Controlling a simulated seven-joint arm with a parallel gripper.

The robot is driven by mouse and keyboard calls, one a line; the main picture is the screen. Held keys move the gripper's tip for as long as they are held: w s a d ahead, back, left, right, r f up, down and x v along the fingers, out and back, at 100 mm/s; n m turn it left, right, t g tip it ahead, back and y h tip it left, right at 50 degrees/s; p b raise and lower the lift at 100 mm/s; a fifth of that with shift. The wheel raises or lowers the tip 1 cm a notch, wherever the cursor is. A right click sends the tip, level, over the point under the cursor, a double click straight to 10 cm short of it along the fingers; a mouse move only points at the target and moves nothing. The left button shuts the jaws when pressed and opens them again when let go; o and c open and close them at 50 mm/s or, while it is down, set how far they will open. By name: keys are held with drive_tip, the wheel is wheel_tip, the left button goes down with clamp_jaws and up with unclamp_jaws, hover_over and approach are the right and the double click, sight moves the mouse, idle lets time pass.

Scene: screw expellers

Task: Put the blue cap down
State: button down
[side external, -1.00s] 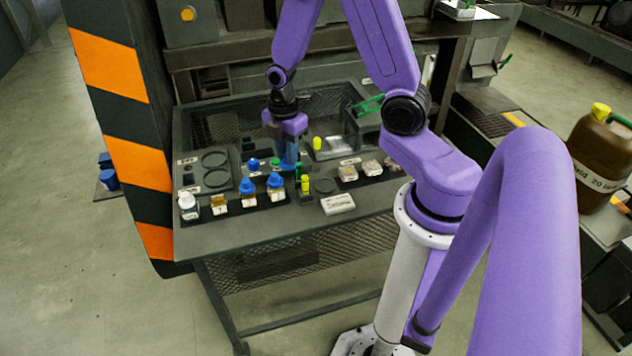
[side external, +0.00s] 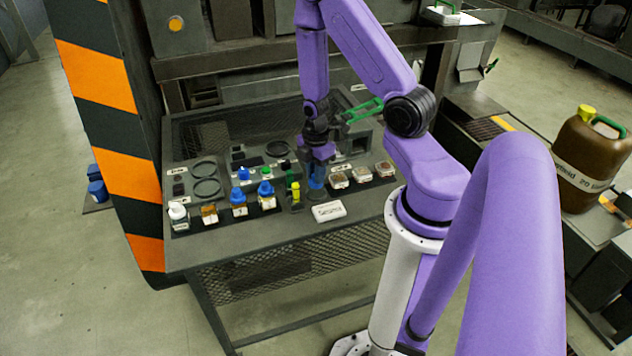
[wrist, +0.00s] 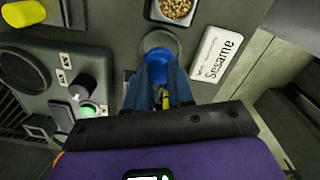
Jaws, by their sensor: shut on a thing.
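The blue cap (wrist: 158,60) shows between my fingertips in the wrist view, over a dark round pad (wrist: 160,40) on the tabletop. Whether the cap touches the pad cannot be told. My gripper (wrist: 157,74) is shut on it. In the side view my gripper (side external: 317,186) points down at the front right of the table, left of the small seed trays; its blue fingers and the cap cannot be told apart there, and the pad is hidden.
A white Sesame block (side external: 328,211) lies close by, right of the pad in the wrist view (wrist: 215,55). A seed tray (side external: 338,180) is also near. A yellow-topped vial (side external: 295,191) and blue-capped bottles (side external: 266,195) stand to the left. Another blue cap (side external: 243,173) lies behind them.

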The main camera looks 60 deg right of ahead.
drive_tip(key=shift+f, duration=1.7)
drive_tip(key=shift+f, duration=0.1)
drive_tip(key=c, duration=1)
unclamp_jaws()
